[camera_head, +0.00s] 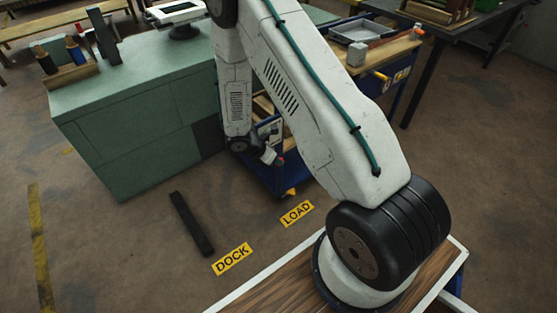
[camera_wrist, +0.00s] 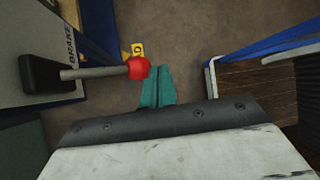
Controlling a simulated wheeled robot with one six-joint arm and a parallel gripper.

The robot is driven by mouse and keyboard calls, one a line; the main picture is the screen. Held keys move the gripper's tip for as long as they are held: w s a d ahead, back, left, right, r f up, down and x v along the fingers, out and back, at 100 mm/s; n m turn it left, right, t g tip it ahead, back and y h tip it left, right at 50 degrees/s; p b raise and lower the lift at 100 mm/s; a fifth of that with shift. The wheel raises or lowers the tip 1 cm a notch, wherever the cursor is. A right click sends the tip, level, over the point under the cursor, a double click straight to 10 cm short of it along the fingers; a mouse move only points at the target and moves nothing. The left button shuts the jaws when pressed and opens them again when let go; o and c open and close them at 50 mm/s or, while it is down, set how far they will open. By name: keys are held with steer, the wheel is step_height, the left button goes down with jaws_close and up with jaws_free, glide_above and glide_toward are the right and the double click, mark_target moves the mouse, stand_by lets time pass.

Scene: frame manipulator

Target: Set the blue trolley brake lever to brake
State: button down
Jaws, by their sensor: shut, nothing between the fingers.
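The brake lever (camera_wrist: 95,73) shows in the wrist view as a grey rod running right from a black pivot block (camera_wrist: 40,75) to a red ball knob (camera_wrist: 138,67). The word BRAKE is printed on the panel beside the rod. My gripper (camera_wrist: 157,72) has teal fingers, shut and empty, just right of the knob; I cannot tell whether they touch it. In the head view the blue trolley (camera_head: 262,178) stands beyond my arm, partly hidden by it.
A green cabinet (camera_head: 130,110) stands left of the trolley. Yellow DOCK (camera_head: 232,259) and LOAD (camera_head: 297,213) labels and a black bar (camera_head: 191,223) lie on the floor. A workbench (camera_head: 375,55) with a grey tray stands behind. Open floor lies at the lower left.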

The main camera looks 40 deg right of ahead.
steer(key=shift+s+d+r, duration=0.1)
steer(key=shift+d, duration=0.05)
steer(key=shift+r, duration=0.7)
steer(key=s+a+r, duration=0.7)
steer(key=a+r, duration=0.1)
steer(key=r, duration=0.1)
stand_by(0.6)
